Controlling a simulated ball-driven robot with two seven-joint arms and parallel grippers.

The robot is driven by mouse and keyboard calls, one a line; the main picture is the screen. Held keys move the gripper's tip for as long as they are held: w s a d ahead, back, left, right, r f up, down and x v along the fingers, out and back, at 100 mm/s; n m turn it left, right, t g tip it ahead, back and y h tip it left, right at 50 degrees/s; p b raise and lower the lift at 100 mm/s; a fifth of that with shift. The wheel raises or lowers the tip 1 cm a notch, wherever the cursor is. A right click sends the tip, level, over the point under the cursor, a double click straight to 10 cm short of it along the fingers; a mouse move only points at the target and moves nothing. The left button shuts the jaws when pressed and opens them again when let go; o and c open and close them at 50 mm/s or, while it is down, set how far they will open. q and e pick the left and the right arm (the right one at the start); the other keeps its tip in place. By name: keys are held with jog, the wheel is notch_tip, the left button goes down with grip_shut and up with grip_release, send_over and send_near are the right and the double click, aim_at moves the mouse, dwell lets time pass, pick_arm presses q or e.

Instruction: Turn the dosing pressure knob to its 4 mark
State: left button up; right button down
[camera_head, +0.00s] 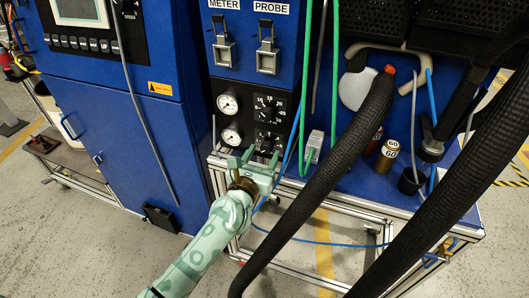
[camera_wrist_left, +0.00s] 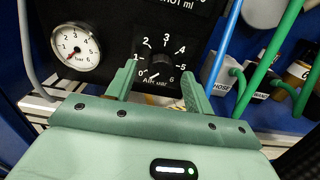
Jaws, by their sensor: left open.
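The knob (camera_wrist_left: 162,60) is small and black, on a black panel with a white scale from 0 to 6. In the head view this lower knob (camera_head: 267,140) sits on the blue cabinet front, beside the lower gauge. My left gripper (camera_wrist_left: 159,72) is open, with one green finger on each side of the knob; contact is not clear. In the head view my left gripper (camera_head: 259,156) is just below and in front of the knob. The knob's pointer is too small to read surely. My right gripper is not in view.
A pressure gauge (camera_wrist_left: 76,47) is left of the knob. An upper knob (camera_head: 267,108) sits above it. Green and blue hoses hang to the right, near a grey block (camera_head: 314,146). Thick black hoses (camera_head: 335,170) cross the right side.

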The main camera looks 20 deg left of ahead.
pick_arm(q)
jog(key=shift+w, duration=0.85)
jog(key=c, duration=1)
jog(key=shift+o, duration=0.2)
jog(key=shift+m, duration=0.3)
